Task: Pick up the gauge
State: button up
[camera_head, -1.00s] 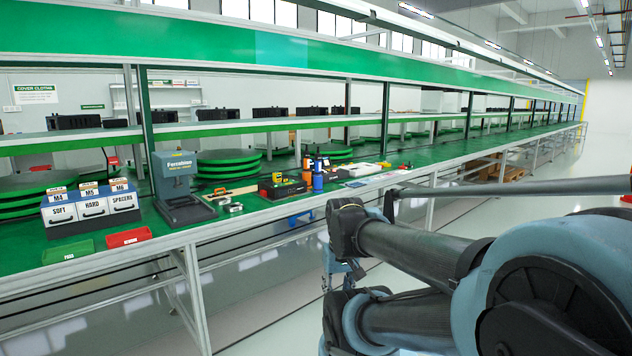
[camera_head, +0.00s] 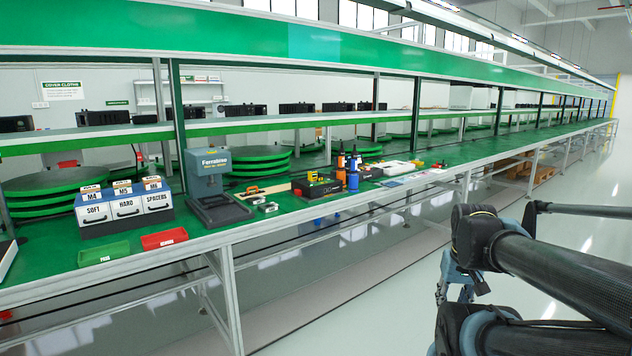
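I cannot tell for sure which thing is the gauge. A grey machine marked Ferrabino (camera_head: 209,172) stands on the green bench (camera_head: 100,266). To its right lie small silver-grey pieces, one nearer the machine (camera_head: 251,199) and one nearer the bench edge (camera_head: 268,208); either is too small to make out. A black and red box (camera_head: 312,189) with a yellow item (camera_head: 312,176) on it stands farther right. My gripper (camera_head: 443,290) hangs over the aisle at the lower right, in front of the bench and apart from everything on it. My arm partly hides it, and its fingers are unclear.
Grey drawers marked SOFT, HARD and SPACERS (camera_head: 122,211), a green tray (camera_head: 104,252) and a red tray (camera_head: 164,239) are at the left. Orange (camera_head: 341,172) and blue (camera_head: 352,180) bottles stand beyond the box. An upper shelf (camera_head: 260,122) overhangs the bench. The aisle floor (camera_head: 340,310) is clear.

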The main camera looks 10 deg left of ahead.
aim_at(312, 175)
jog(key=z, duration=0.05)
jog(key=i, duration=1)
jog(key=u, duration=0.05)
